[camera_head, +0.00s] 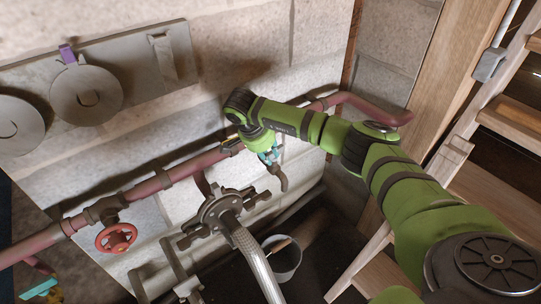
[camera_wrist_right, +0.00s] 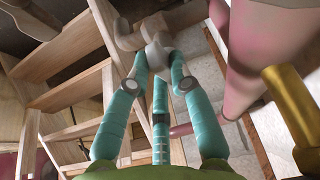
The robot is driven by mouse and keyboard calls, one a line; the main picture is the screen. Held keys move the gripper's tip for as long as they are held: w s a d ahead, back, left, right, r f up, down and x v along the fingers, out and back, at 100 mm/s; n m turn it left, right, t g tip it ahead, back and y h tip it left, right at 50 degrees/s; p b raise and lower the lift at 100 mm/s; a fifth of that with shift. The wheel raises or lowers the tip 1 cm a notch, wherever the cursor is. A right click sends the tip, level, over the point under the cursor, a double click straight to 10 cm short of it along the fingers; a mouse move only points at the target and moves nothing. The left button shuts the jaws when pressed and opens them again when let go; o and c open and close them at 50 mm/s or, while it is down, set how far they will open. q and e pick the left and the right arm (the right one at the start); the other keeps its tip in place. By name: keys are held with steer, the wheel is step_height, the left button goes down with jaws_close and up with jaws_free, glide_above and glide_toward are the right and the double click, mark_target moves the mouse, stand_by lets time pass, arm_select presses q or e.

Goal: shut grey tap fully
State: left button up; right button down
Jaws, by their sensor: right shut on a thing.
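The grey tap (camera_wrist_right: 157,48) sits between the teal fingers of my right gripper (camera_wrist_right: 158,85) in the right wrist view. The fingers are shut on it. In the head view my right gripper (camera_head: 270,156) is at the wall, just below the red pipe. A grey downturned part of the tap (camera_head: 283,181) shows below the fingers. The fingers and wrist hide the rest of it, so I cannot tell how far the tap is turned. My left gripper is not in view.
The red pipe (camera_head: 190,166) runs along the wall, with a red handwheel (camera_head: 116,238) at left. A dark flanged fitting with a grey hose (camera_head: 253,258) stands left of my gripper. A bucket (camera_head: 284,262) is below. Wooden steps (camera_head: 486,190) are at right.

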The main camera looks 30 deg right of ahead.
steer(key=shift+w+m+g, duration=0.1)
steer(key=shift+m+g, duration=0.2)
steer(key=shift+m, duration=0.6)
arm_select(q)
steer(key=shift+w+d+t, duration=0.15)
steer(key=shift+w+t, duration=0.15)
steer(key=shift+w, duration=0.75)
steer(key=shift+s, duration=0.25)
arm_select(e)
steer(key=c, duration=1.1)
jaws_free()
steer(key=shift+w+a+r, duration=0.1)
steer(key=shift+r, duration=0.05)
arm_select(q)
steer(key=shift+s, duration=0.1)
arm_select(e)
steer(key=v, duration=1.1)
steer(key=shift+r, duration=0.35)
steer(key=shift+a, duration=0.1)
